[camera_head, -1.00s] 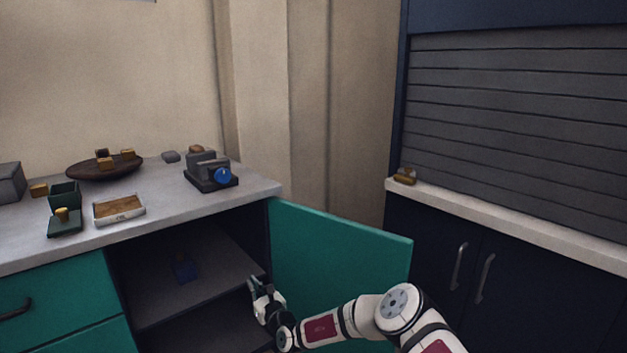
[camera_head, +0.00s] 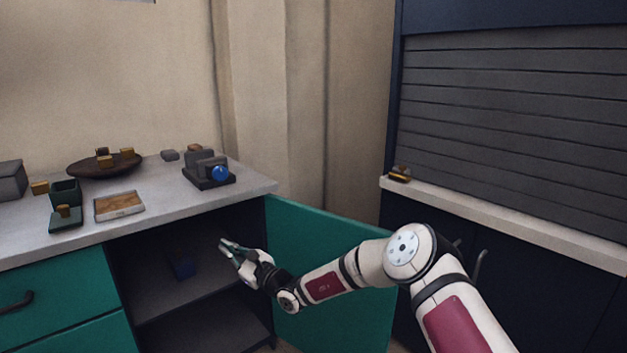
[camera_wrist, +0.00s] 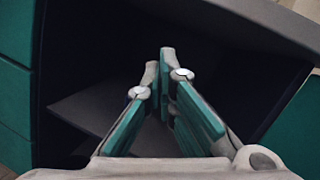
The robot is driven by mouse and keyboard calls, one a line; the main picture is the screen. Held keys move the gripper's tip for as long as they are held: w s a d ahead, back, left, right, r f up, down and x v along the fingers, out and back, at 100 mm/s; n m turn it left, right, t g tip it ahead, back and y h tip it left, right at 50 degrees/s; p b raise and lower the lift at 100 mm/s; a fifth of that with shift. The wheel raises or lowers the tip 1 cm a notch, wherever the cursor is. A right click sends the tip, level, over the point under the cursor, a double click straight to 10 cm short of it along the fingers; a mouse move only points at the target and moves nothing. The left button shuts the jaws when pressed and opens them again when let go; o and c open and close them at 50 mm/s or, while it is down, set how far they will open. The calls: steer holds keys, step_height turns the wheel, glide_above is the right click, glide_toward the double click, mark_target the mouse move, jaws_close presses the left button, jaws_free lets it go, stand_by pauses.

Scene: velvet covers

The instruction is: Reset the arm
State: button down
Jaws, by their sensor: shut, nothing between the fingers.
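My gripper (camera_head: 224,246) is in front of the open cupboard, near the inner shelf and to the left of the swung-out green door (camera_head: 335,262). Its fingers are shut and empty. In the wrist view my gripper (camera_wrist: 162,62) points into the dark cupboard, with its fingertips close together and a grey shelf (camera_wrist: 95,105) behind them.
The grey counter (camera_head: 160,215) above holds a dark bowl (camera_head: 85,168) with small blocks, a framed tray (camera_head: 119,206), a green box (camera_head: 66,192) and a dark device with a blue knob (camera_head: 219,173). A navy cabinet (camera_head: 550,275) stands at the right.

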steer(key=s+r+n+g, duration=1.1)
steer(key=s+r+n, duration=0.3)
steer(key=s+r, duration=0.25)
steer(key=s+d+r+n+g+h, duration=0.25)
steer(key=s+d+n, duration=0.2)
steer(key=s, duration=0.45)
steer(key=s+d+f+n+t+h, duration=0.15)
steer(key=s+d+h, duration=0.55)
steer(key=s+d, duration=1.1)
steer(key=s+d+f+t+h, duration=0.15)
steer(key=s+d+h, duration=0.55)
steer(key=s+d, duration=1.05)
step_height(320, 180, up, 31)
steer(key=w+d+t+p, duration=0.2)
steer(key=d+t+p, duration=0.1)
steer(key=p, duration=2.6)
steer(key=shift+w, duration=0.2)
steer(key=shift+t, duration=0.25)
